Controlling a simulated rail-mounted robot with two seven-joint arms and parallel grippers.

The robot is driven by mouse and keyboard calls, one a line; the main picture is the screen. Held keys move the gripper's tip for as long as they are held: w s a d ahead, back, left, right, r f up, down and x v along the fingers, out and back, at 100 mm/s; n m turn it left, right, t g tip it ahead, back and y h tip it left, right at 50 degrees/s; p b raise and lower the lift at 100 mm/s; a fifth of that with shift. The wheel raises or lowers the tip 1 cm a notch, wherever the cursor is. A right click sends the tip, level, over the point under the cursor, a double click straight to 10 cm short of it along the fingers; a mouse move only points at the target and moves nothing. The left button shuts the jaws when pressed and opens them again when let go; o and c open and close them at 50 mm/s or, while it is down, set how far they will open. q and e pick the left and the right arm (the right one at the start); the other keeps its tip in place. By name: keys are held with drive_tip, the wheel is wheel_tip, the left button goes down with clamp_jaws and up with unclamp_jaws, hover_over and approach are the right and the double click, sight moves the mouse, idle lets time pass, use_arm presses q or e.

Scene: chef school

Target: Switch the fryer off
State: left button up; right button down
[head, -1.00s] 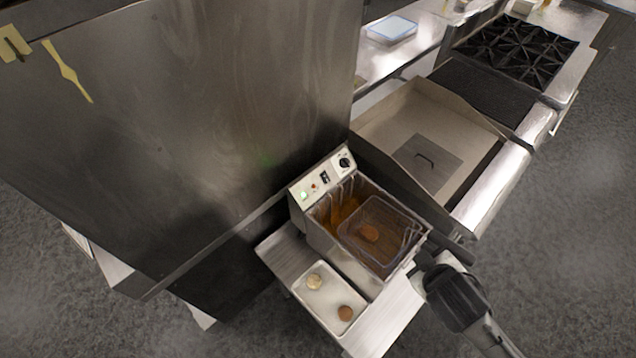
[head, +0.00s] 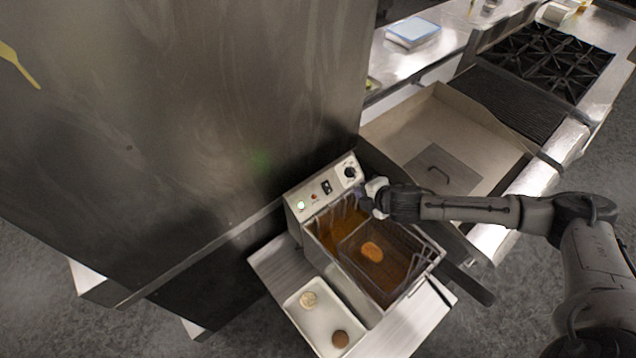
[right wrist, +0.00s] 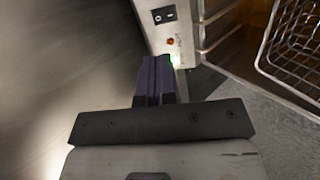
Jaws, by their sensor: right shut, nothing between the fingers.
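The fryer (head: 330,275) stands on a steel stand, its control panel (head: 335,180) at the back. The panel has a black knob (head: 349,173), a black rocker switch (head: 327,187), a small red-orange lamp (head: 314,197) and a lit green lamp (head: 301,205). My right gripper (head: 365,204) is shut and empty, above the fryer's back right, close to the panel. In the right wrist view the shut fingertips (right wrist: 155,62) appear beside the green lamp (right wrist: 175,60), below the rocker switch (right wrist: 164,14); contact cannot be told. My left gripper is not in view.
A wire basket (head: 405,245) sits in the fryer with a brown piece of food (head: 372,252). A white tray (head: 318,318) with two round pieces lies in front. A tall steel cabinet (head: 200,120) stands left and behind.

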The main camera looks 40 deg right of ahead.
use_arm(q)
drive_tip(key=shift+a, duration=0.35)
use_arm(e)
drive_tip(key=shift+a+r+n+y, duration=0.15)
drive_tip(key=shift+a+n+y, duration=0.25)
drive_tip(key=shift+a+n, duration=0.2)
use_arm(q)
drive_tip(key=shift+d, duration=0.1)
use_arm(e)
drive_tip(key=shift+w, duration=0.15)
approach(327, 185)
drive_tip(key=p+x, duration=0.1)
drive_tip(key=x, duration=0.6)
drive_tip(key=shift+a, duration=0.1)
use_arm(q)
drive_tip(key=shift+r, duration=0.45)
use_arm(e)
drive_tip(key=shift+w, duration=0.2)
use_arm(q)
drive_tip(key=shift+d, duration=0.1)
